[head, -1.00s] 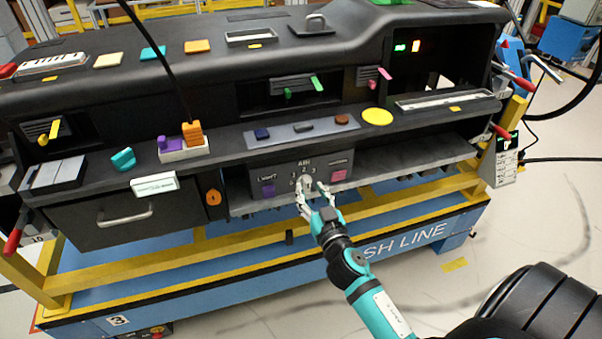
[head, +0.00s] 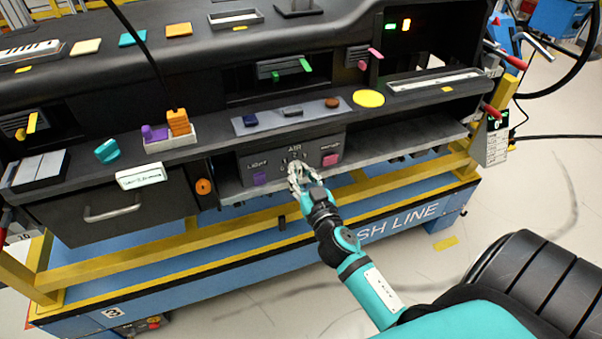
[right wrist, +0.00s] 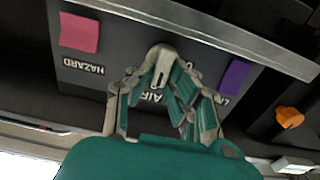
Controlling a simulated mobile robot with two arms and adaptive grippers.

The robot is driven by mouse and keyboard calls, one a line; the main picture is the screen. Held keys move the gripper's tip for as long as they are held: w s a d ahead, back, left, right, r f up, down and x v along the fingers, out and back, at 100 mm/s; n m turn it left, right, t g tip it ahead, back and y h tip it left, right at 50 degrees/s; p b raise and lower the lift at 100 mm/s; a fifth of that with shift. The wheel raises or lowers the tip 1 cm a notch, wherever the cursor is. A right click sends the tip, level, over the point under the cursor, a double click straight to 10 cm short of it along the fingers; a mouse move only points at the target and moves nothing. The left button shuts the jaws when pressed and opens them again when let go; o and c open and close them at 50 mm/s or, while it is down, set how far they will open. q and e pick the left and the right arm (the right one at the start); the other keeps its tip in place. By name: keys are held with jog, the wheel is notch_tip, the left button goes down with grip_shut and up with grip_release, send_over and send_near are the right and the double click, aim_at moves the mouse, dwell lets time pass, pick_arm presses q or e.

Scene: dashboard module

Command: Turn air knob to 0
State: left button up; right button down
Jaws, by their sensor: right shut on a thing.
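The air knob (right wrist: 162,55) is a light grey dial on a dark panel (head: 274,163) under the dashboard's middle shelf. My right gripper (head: 295,170) is at the knob with its fingers shut on it. In the right wrist view, the gripper (right wrist: 160,75) has its fingertips on either side of the knob, below its top end. The AIR label is partly behind the fingers there, and most of the scale numbers are hidden. In the head view the fingers cover much of the knob, so its exact setting cannot be read. My left gripper is not in view.
A pink hazard button (right wrist: 79,33) and a purple light button (right wrist: 234,76) flank the knob. An orange round knob (head: 203,187) sits left of the panel. A grey ledge (right wrist: 215,38) runs close by. A drawer with a handle (head: 112,213) is farther left.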

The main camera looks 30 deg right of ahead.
jog(key=shift+n, duration=0.3)
jog(key=n, duration=0.4)
jog(key=shift+a, duration=0.2)
jog(key=shift+w+a+f+n, duration=0.1)
jog(key=shift+f+n, duration=0.05)
jog(key=shift+n, duration=2.05)
jog(key=shift+a+f+n, duration=0.1)
jog(key=shift+f+n, duration=0.05)
jog(key=shift+n, duration=2.05)
jog(key=shift+w+a+f+n, duration=0.1)
jog(key=shift+f+n, duration=0.05)
jog(key=shift+n, duration=2.35)
jog(key=c, duration=1.3)
grip_release()
